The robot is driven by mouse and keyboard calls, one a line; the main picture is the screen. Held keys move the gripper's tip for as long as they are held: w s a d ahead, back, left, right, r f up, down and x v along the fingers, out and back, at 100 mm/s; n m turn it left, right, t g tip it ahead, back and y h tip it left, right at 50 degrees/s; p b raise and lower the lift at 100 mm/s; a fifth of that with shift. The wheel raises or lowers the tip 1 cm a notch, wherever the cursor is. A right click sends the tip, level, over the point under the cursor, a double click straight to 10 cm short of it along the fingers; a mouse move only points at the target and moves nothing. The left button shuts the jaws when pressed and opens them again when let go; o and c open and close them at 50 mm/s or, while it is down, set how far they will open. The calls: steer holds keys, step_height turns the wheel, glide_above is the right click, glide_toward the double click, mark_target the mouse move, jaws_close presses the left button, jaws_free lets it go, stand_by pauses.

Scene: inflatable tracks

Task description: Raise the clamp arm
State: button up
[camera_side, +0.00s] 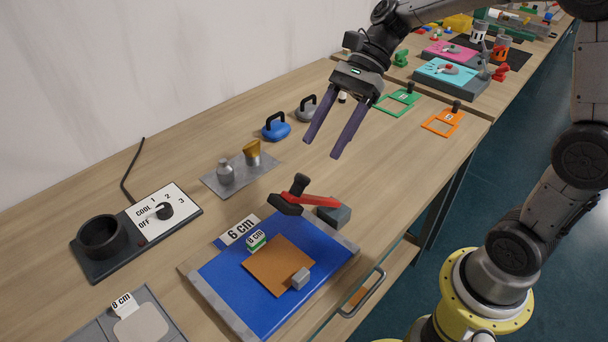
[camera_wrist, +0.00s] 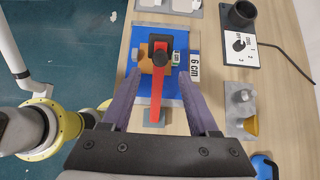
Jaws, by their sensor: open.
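The clamp has a red arm (camera_side: 318,200) that runs from a grey base block (camera_side: 334,215) to a black head (camera_side: 286,204) with an upright black knob (camera_side: 300,182). The arm lies low and nearly level by the upper right edge of the blue board (camera_side: 220,276). My gripper (camera_side: 323,148) is open and empty, above and apart from the clamp, fingers pointing down. In the wrist view the red arm (camera_wrist: 157,92) and knob (camera_wrist: 160,58) appear between the two purple fingers (camera_wrist: 160,74). Contact between the head and the board cannot be told.
An orange-brown sheet (camera_side: 278,266) and a small grey block (camera_side: 300,279) lie on the blue board. Table room right of the clamp is clear.

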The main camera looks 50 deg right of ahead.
mark_target(305, 176)
steer(key=x, duration=0.8)
jaws_close()
stand_by(1.3)
